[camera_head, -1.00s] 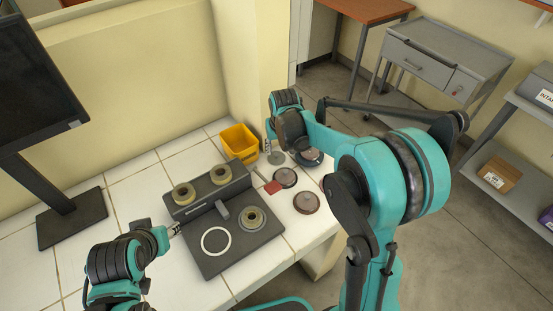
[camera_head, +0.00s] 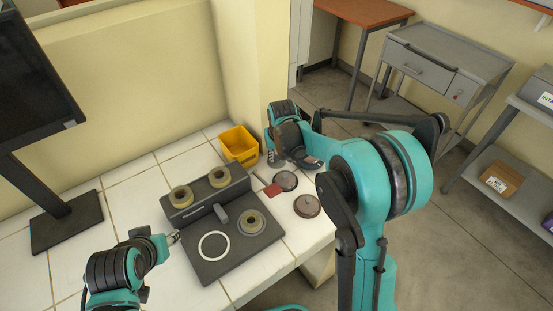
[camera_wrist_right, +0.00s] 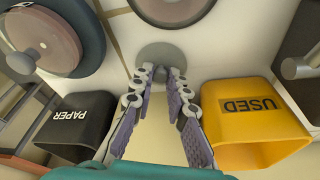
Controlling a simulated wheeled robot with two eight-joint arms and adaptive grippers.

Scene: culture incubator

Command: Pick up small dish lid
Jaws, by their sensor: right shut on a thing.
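A small grey round lid (camera_wrist_right: 160,54) lies at the fingertips of my right gripper (camera_wrist_right: 157,74) in the right wrist view. The two fingers are closed in on it, and their tips overlap its near edge. In the head view the right gripper (camera_head: 271,157) points down at the table beside the yellow bin, and the lid is mostly hidden there. My left gripper (camera_head: 175,238) is low at the left edge of the dark device. Its fingers are too small to tell whether they are open.
A yellow bin (camera_head: 238,146) marked USED stands close by; a black PAPER bin (camera_wrist_right: 75,126) shows in the wrist view. Two dishes (camera_head: 285,181) (camera_head: 307,206) and a red piece (camera_head: 272,190) lie nearby. A dark device (camera_head: 238,248) and monitor stand (camera_head: 66,222) occupy the left.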

